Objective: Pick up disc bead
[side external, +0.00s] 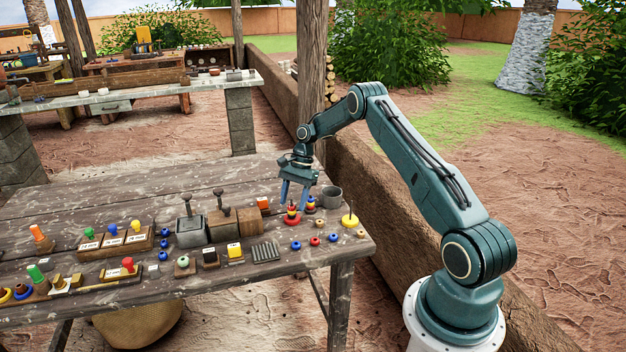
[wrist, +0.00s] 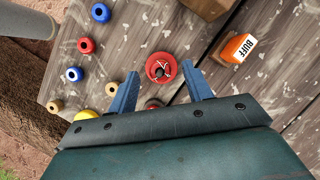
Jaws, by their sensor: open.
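My gripper (side external: 294,205) is open, pointing down over the right end of the wooden table. In the wrist view its blue fingertips (wrist: 160,68) lie on either side of a round red disc bead (wrist: 161,67) with a dark peg at its middle. The stack stands between and just below the fingertips. I cannot tell whether the fingers touch it. A flat yellow disc (side external: 350,221) with an upright peg lies to its right.
Loose blue, red and tan beads (side external: 315,241) lie near the front edge. An orange block marked BUFF (wrist: 238,48) and wooden boxes (side external: 233,223) stand left of the gripper in the side view.

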